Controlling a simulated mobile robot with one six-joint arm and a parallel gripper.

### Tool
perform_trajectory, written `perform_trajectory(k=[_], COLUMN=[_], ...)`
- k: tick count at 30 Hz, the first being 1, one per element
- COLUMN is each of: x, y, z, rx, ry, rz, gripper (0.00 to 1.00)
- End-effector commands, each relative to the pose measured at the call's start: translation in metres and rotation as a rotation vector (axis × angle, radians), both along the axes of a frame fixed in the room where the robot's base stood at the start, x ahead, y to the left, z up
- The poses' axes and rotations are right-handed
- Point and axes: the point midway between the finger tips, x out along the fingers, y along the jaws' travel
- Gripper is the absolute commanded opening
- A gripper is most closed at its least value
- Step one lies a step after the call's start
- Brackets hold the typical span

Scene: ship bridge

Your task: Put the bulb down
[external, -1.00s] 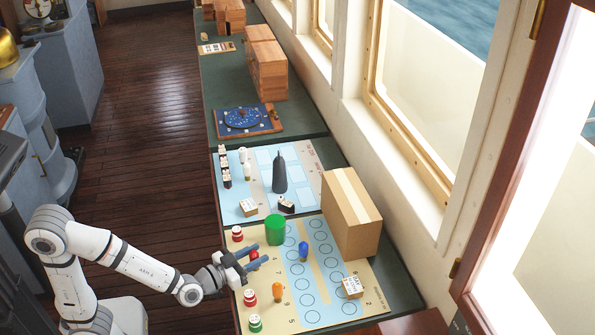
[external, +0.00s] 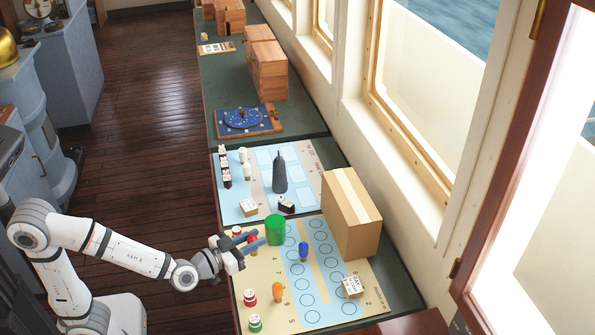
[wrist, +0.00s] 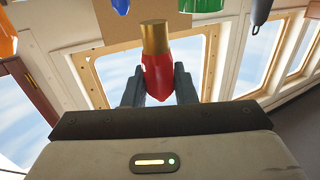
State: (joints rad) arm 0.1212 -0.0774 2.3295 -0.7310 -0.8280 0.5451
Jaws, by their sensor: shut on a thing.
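My gripper (external: 250,243) is over the left part of the tan board, just left of the green cylinder (external: 275,230). It is shut on a red bulb (external: 252,238), partly hidden by the fingers in the external view. In the wrist view the red bulb (wrist: 158,78) sits between both fingers, its gold cap (wrist: 155,37) toward the top of the picture. Its height above the board is hard to tell. A blue bulb (external: 303,250) and an orange bulb (external: 277,291) stand on the board, apart from my gripper.
The tan board (external: 350,310) has a light-blue strip (external: 297,275) with rows of circles. Red-and-white pieces (external: 250,297) and a green-and-white piece (external: 255,322) line its left edge. A cardboard box (external: 350,215) stands at the right. A white labelled block (external: 352,287) is near the front.

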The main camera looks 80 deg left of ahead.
Motion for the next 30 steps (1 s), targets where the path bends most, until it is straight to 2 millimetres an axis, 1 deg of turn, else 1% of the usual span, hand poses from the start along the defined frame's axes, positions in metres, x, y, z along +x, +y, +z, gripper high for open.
perform_trajectory(k=[1,5,8,10,11,14,15,21,24,27,30], x=[0.0,0.003,0.015,0.032,0.041,0.078,0.093,0.168,0.203,0.233,0.257], y=[0.0,0.0,0.0,0.0,0.0,0.002,0.003,0.016,0.025,0.036,0.045], z=[0.014,0.033,0.051,0.067,0.075,0.101,0.112,0.154,0.169,0.18,0.186], rx=[-0.001,-0.001,-0.001,-0.003,-0.003,-0.005,-0.007,-0.008,-0.006,-0.005,-0.003], ry=[-0.005,-0.004,-0.005,-0.009,-0.01,-0.016,-0.02,-0.024,-0.021,-0.016,-0.01], rz=[0.0,-0.001,-0.009,-0.021,-0.027,-0.051,-0.061,-0.108,-0.128,-0.144,-0.157], gripper=[0.04,0.04,0.04,0.04,0.04,0.04,0.04,0.04,0.04,0.04,0.04])
